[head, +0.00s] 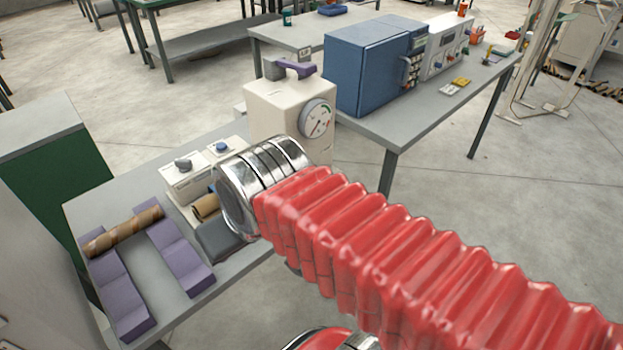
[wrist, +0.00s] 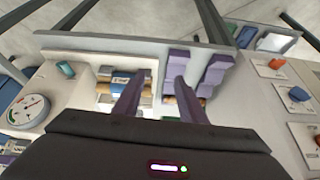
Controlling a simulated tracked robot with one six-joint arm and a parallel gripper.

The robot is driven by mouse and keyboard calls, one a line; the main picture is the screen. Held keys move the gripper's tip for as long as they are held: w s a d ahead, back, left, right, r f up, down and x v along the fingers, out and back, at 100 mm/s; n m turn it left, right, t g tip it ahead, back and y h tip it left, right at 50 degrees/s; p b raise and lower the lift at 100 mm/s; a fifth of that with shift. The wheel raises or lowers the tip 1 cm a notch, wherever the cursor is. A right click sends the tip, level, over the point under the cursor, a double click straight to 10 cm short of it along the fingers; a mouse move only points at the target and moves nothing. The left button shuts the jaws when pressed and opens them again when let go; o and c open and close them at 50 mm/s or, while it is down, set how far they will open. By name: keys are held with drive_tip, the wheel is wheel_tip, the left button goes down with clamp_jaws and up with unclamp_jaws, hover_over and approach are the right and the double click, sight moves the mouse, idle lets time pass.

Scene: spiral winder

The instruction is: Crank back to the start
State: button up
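In the head view, a cream winder box (head: 285,108) stands on the grey bench with a round gauge (head: 318,118) on its side. A purple handle (head: 296,68) with a grey end lies on its top; I take it for the crank. The gauge also shows at the left of the wrist view (wrist: 28,109). My gripper (wrist: 156,82) shows in the wrist view with its two purple fingers apart and nothing seen between them but the background. It is over the bench, apart from the gauge. In the head view my arm hides the gripper.
A brown cardboard tube (head: 124,231) rests on purple cradles (head: 180,258) at the bench's left. Small cream control boxes with knobs (head: 186,178) stand beside the winder. A blue cabinet (head: 372,65) stands on the bench behind.

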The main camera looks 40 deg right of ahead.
wheel_tip(320, 180, down, 10)
drive_tip(key=w+m+g+y, duration=0.1)
drive_tip(key=m+g+y, duration=0.3)
drive_tip(key=m+y, duration=0.5)
drive_tip(key=w+d+f+m+t, duration=0.1)
drive_tip(key=w+d+m+t, duration=0.2)
drive_tip(key=d+m+t, duration=0.35)
drive_tip(key=w+d+f+m+t, duration=0.2)
drive_tip(key=w+d+m+t, duration=0.2)
drive_tip(key=d+m, duration=0.5)
drive_tip(key=s+d+f+m+t+h, duration=0.2)
drive_tip(key=d+m+t+h, duration=0.1)
drive_tip(key=d+m, duration=0.3)
drive_tip(key=s+d+f+m+t+h, duration=0.2)
drive_tip(key=d+m+h, duration=0.3)
drive_tip(key=d, duration=0.5)
drive_tip(key=shift+s+d+f+m+t+h, duration=0.15)
drive_tip(key=shift+s+f+m+t+h, duration=0.2)
drive_tip(key=shift+s+m+t, duration=0.35)
drive_tip(key=shift+w, duration=0.3)
drive_tip(key=shift+w+a, duration=0.15)
drive_tip(key=shift+w, duration=3.3)
drive_tip(key=shift+w+a, duration=0.1)
drive_tip(key=shift+w, duration=3.3)
